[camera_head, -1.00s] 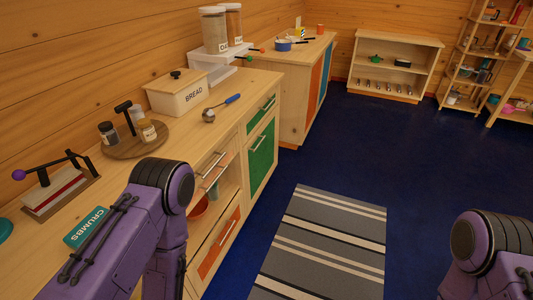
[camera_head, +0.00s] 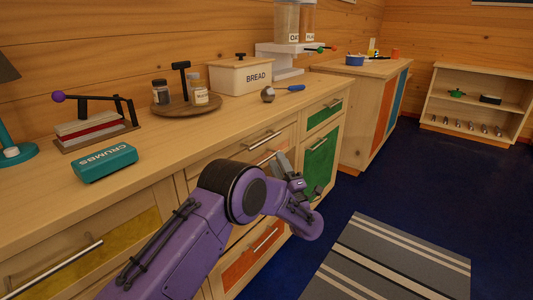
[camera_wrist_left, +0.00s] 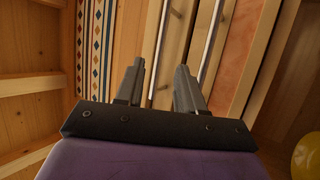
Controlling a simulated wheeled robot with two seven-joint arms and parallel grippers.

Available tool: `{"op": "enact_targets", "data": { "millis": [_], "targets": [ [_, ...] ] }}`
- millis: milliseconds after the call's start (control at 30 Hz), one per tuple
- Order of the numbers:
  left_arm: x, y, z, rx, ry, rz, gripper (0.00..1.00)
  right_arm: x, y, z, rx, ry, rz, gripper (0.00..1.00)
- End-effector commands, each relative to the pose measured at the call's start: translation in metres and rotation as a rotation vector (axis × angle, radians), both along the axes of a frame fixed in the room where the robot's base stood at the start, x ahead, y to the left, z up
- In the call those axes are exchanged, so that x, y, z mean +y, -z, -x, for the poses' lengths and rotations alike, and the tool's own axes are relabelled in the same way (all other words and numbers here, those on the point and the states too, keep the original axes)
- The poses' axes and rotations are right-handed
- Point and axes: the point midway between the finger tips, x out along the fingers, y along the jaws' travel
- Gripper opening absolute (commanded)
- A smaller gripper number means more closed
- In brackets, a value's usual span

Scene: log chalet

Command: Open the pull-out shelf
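The pull-out shelf's narrow orange front (camera_head: 268,157) is in the counter cabinet, under the top drawer (camera_head: 235,150). It looks closed; my left arm partly covers it. My left gripper (camera_head: 285,165) is in front of the cabinet near this front. In the left wrist view my left gripper (camera_wrist_left: 160,75) has its fingers apart and holds nothing. One handle bar (camera_wrist_left: 158,50) lies between the fingers in the picture, and a second bar (camera_wrist_left: 211,40), beside the orange front (camera_wrist_left: 243,55), passes right of the right finger. I cannot tell the distance. My right gripper is out of view.
A green cabinet door (camera_head: 318,160) is right of the shelf, with an orange drawer (camera_head: 252,255) below. Blue floor and a striped rug (camera_head: 390,265) lie to the right.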

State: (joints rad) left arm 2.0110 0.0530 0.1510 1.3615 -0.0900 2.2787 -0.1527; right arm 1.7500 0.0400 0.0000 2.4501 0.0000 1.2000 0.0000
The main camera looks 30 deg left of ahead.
Motion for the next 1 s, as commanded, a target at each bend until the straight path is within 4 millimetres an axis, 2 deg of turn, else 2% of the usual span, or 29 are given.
{"op": "enact_targets", "data": {
  "millis": [200,400,767,800,867,900,1000],
  "targets": [
    [0.039,-0.026,-0.020,0.000,-0.006,0.002,0.38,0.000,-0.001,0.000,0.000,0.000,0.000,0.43],
    [0.063,-0.043,-0.035,0.004,-0.004,0.001,0.38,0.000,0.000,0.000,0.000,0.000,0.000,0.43],
    [0.069,-0.047,-0.040,0.007,-0.001,-0.001,0.38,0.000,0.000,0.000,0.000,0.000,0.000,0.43],
    [0.069,-0.047,-0.040,0.007,-0.001,-0.001,0.25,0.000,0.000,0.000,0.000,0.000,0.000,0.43],
    [0.069,-0.047,-0.040,0.007,-0.001,-0.001,0.06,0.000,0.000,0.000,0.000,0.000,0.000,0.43],
    [0.069,-0.047,-0.040,0.007,-0.001,-0.001,0.00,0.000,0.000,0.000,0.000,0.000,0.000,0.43],
    [0.069,-0.047,-0.040,0.007,-0.001,-0.001,0.00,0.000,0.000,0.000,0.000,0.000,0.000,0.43]
  ]
}}
